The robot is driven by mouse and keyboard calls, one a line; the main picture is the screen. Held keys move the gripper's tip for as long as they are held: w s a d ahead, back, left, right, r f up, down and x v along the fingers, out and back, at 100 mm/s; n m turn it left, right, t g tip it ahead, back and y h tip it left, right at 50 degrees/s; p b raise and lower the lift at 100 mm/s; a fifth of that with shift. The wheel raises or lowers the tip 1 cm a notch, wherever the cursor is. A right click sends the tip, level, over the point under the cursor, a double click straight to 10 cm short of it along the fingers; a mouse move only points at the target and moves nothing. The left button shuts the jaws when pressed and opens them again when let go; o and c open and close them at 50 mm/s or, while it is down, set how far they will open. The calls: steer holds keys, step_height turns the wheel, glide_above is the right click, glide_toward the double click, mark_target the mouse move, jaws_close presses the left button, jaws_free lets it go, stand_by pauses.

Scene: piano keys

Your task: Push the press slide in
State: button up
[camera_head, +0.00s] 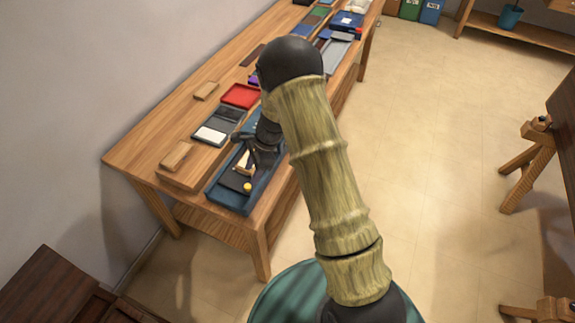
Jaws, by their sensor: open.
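A blue tray-like fixture (213,194) lies along the front edge of the wooden table. In it are a dark plate, a small yellow knob (247,187) at the near end and a pale wooden piece (241,161). I cannot tell for sure which of these parts is the press slide. My dark gripper (250,163) is over this fixture, pointing down, with its fingers close to the pale piece and beyond the yellow knob. It is open. Whether it touches anything is not clear. My arm hides the far part of the fixture.
The table (150,148) holds a wooden block (176,155), a dark case with a white pad (210,134), a red tray (241,95) and another small block (206,91). More trays stand farther back. The floor right of the table (420,150) is clear.

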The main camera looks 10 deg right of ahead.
steer(key=b+v, duration=0.1)
steer(key=v, duration=0.7)
steer(key=s+d+r+n+t+h+b, duration=0.1)
steer(key=s+d+r+n+h, duration=0.2)
steer(key=s+d+r+n, duration=0.2)
steer(key=shift+s+d+n, duration=0.2)
steer(key=shift+s+n, duration=1.4)
steer(key=shift+s, duration=1.1)
steer(key=s+d+r+n+t+h, duration=0.1)
steer(key=s+d+r+n+t, duration=0.1)
steer(key=s+n, duration=0.6)
steer(key=shift+s+d+r+h, duration=0.3)
steer(key=shift+s+d+r, duration=0.2)
steer(key=shift+s, duration=0.6)
steer(key=shift+w, duration=0.1)
steer(key=shift+c, duration=1)
steer(key=shift+a+n, duration=0.4)
steer(key=shift+a, duration=0.15)
